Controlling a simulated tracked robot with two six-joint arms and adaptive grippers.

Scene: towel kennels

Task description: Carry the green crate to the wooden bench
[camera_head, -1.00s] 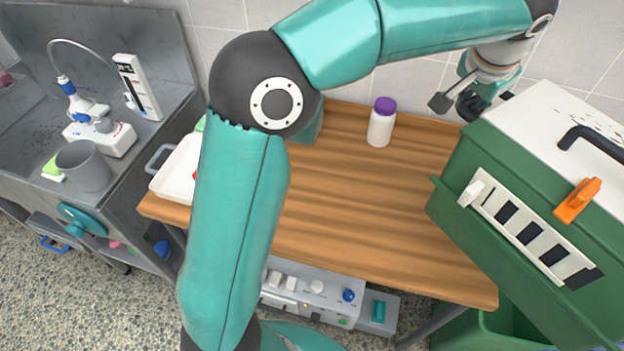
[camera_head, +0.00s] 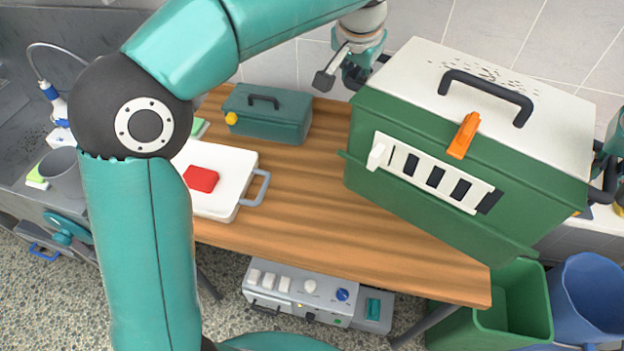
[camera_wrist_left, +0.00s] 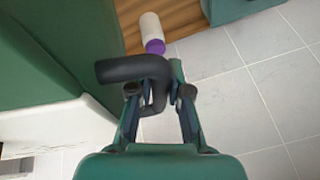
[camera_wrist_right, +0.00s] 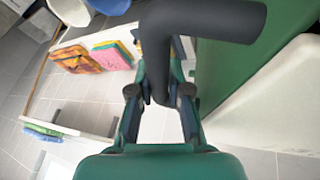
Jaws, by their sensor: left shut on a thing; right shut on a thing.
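The green crate (camera_head: 545,195) has a white lid, a black top handle, an orange latch and a slotted white front panel. It is over the right part of the wooden bench (camera_head: 320,225); I cannot tell whether its underside touches the bench top. My left gripper (camera_head: 355,72) is at the crate's far left side, shut on a black side handle (camera_wrist_left: 125,70) in the left wrist view. My right gripper (camera_head: 606,175), partly cut off at the right edge, is shut on the opposite black handle (camera_wrist_right: 215,20) in the right wrist view.
A white bottle with a purple cap (camera_wrist_left: 151,28) stands behind the crate. Green (camera_head: 525,300) and blue (camera_head: 590,295) bins stand at lower right. The bench's middle front is clear.

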